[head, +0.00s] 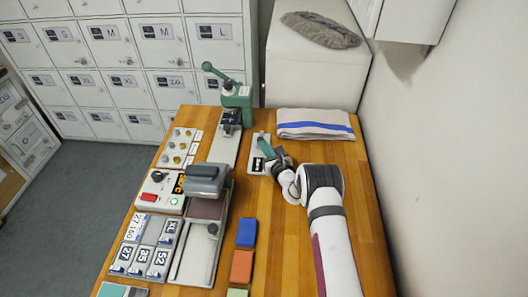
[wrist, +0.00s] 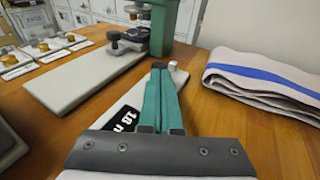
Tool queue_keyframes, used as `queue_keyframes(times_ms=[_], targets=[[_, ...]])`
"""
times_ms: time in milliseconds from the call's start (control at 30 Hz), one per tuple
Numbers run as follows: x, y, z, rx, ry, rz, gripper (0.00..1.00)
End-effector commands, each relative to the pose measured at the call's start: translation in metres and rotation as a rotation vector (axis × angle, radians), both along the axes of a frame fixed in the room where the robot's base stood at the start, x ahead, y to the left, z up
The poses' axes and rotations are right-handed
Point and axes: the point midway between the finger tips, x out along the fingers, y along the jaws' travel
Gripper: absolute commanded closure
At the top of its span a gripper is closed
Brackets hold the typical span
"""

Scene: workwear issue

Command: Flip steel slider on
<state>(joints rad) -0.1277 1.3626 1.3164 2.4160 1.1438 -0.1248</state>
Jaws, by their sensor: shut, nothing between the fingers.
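My gripper (wrist: 160,68) is shut and empty, its two teal fingers side by side. In the head view, my gripper (head: 264,145) is low over a small grey plate (head: 255,164) with a black label. In the wrist view, a small pale metallic knob (wrist: 174,67) stands just beyond and right of the fingertips. It looks like the steel slider, but its on or off position cannot be told. The fingers cover part of the plate and of the white-lettered label (wrist: 122,120). Whether the fingertips touch the knob cannot be told.
A green lever press (head: 236,95) stands behind and left of my gripper. A folded towel with a blue stripe (head: 315,125) lies to the right. A heat press (head: 203,185) and a control box (head: 158,192) stand on the left. Bare wood lies around the plate.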

Motion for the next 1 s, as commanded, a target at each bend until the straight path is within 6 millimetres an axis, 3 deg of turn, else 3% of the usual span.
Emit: queue_keyframes(times_ms=[233, 700, 1000], targets=[[-0.005, -0.004, 0.005, 0.0, -0.007, -0.003, 1.0], [-0.101, -0.052, 0.019, 0.0, 0.0, -0.003, 1.0], [-0.124, -0.063, 0.023, -0.001, -0.001, -0.001, 1.0]])
